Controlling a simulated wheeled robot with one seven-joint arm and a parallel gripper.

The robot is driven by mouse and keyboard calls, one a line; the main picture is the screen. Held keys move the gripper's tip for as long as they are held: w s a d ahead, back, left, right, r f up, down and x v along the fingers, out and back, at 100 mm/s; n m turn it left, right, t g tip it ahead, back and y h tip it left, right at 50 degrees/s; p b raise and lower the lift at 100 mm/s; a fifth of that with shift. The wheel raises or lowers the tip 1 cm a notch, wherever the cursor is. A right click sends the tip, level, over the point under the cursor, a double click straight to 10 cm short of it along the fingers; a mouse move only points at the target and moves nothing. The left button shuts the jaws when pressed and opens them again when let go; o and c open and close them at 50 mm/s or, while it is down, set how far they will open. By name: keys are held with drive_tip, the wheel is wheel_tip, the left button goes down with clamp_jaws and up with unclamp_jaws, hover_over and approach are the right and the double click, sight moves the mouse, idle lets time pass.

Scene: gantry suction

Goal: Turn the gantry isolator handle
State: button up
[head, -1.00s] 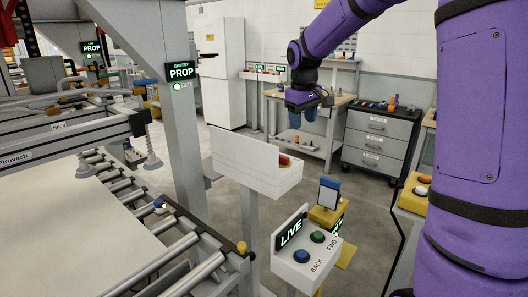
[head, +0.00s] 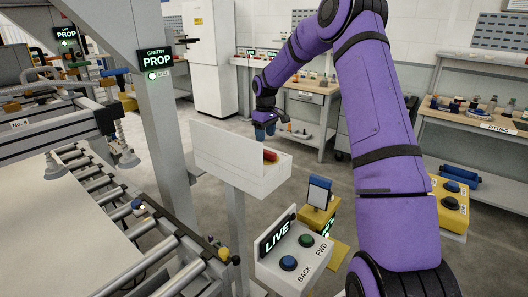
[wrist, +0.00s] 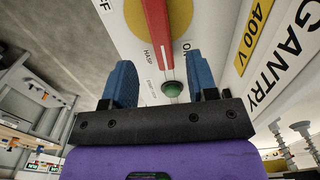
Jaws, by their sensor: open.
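The gantry isolator is a white box (head: 240,172) on a post in the head view. Its red handle (head: 270,156) shows at the box's right end. In the wrist view the red handle (wrist: 155,28) lies across a yellow disc (wrist: 183,14), with ON lettering to the right and part of OFF at the upper left. A HASP label and a green round part (wrist: 173,88) sit below it. My gripper (head: 265,134) is above and behind the box in the head view. Its blue fingers (wrist: 162,82) are apart and empty, short of the handle.
A LIVE control box (head: 290,258) with BACK and FWD buttons stands in front, beside a yellow stand (head: 318,218). A grey PROP column (head: 170,150) and roller conveyor (head: 150,248) are at left. A workbench (head: 312,98) stands behind. Floor shows between them.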

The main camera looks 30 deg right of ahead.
sight(265, 151)
wheel_tip(265, 151, down, 8)
drive_tip(key=shift+r, duration=0.1)
idle(0.4)
clamp_jaws()
